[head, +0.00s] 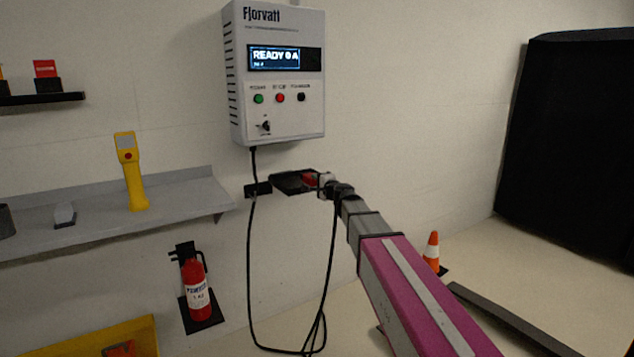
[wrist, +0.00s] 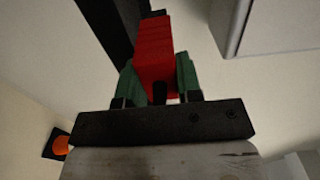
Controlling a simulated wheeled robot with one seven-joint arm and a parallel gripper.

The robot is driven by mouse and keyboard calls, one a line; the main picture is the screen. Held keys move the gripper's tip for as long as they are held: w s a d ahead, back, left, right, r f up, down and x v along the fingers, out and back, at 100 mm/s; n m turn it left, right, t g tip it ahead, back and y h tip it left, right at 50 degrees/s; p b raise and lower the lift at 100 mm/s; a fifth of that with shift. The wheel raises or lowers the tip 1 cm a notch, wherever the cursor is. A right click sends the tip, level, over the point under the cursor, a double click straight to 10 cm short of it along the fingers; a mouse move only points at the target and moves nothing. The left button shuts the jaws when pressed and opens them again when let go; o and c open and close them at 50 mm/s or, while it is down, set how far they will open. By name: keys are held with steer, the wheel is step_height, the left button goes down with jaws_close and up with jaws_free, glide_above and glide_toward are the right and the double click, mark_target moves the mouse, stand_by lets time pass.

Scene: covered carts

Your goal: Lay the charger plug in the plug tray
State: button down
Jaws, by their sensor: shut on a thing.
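The red charger plug (head: 310,180) is in my gripper (head: 318,181), at the right end of a small black tray (head: 288,182) on the wall below the charger box. In the wrist view the red plug (wrist: 155,50) sits between the two green finger pads of my gripper (wrist: 157,80), which are shut on it. A dark slab, likely the tray (wrist: 112,25), lies beyond and left of the plug there. I cannot tell whether the plug touches the tray. A black cable (head: 249,270) hangs from the box in a long loop and rises towards my gripper.
The grey charger box (head: 275,120), its display reading READY, hangs above the tray. A grey shelf (head: 180,215) with a yellow handheld device (head: 131,170) is left. A fire extinguisher (head: 197,285) is below it. An orange cone (head: 432,250) and dark covered cart (head: 570,150) stand right.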

steer(key=shift+f, duration=0.3)
steer(key=c, duration=0.8)
jaws_free()
steer(key=shift+r, duration=0.1)
